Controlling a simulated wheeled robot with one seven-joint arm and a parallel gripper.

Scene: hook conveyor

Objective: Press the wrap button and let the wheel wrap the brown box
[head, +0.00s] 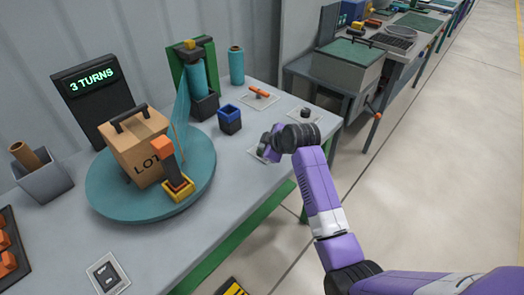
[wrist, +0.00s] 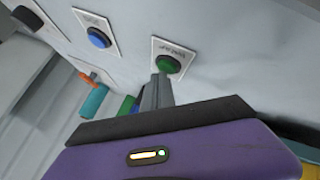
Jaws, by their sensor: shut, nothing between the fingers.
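The brown box (head: 138,145), with a dark handle and "LOT" on its front, stands on the round teal wheel (head: 110,203). A sheet of teal film (head: 181,108) runs from the roll (head: 193,77) to the box's right side. A green button (wrist: 168,64) on a white label plate shows in the wrist view; its lettering is too blurred to read. My gripper (head: 264,150) is low over a white plate at the table's right side. In the wrist view its shut fingers (wrist: 159,80) are empty and close to the green button; I cannot tell whether they touch.
A display (head: 88,85) reads "3 TURNS". An orange-topped post (head: 172,168) stands at the wheel's front edge. A blue button (wrist: 98,38) lies beyond the green one. An orange lever (head: 262,93) and a blue-rimmed dark container (head: 229,118) are nearby.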

